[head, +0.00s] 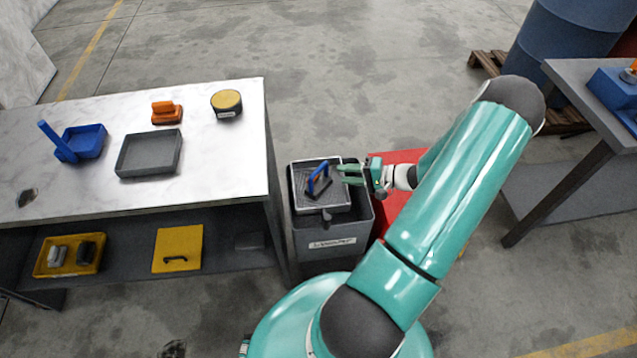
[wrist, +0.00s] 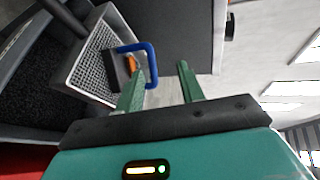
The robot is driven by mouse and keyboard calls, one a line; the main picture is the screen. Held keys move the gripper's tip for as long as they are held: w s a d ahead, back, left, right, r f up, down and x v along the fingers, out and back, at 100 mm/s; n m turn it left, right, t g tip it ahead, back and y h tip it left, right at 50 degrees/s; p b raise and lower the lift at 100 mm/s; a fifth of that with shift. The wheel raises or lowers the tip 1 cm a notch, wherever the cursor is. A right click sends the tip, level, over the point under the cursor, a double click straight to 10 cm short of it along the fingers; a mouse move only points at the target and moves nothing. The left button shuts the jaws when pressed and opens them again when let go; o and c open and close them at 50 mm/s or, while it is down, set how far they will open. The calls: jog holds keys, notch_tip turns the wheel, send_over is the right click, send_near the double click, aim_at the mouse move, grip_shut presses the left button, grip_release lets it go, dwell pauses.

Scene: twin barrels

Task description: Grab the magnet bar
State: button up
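The magnet bar, a dark block with a blue arched handle (head: 319,179), rests in a light mesh-floored tray (head: 345,207) on top of a grey bin (head: 330,243). In the wrist view the blue handle (wrist: 137,46) is at upper left, in the tray (wrist: 84,62). My gripper (head: 341,174) is just right of the handle in the head view, pointing left toward it.
A white-topped table (head: 215,165) at left holds a grey tray (head: 150,153), a blue pan (head: 84,143), an orange tool (head: 166,112) and a round yellow-topped tin (head: 227,103). A red object (head: 390,205) stands right of the bin. Another table (head: 590,137) is at right.

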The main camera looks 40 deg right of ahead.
aim_at(321, 170)
notch_tip(321, 170, down, 3)
jog(key=s+d+m+t+h, duration=0.2)
jog(key=d, duration=0.1)
jog(key=x, duration=1.4)
jog(key=shift+s+a+r, duration=0.1)
jog(key=shift+a+r, duration=0.05)
grip_shut()
dwell(0.7)
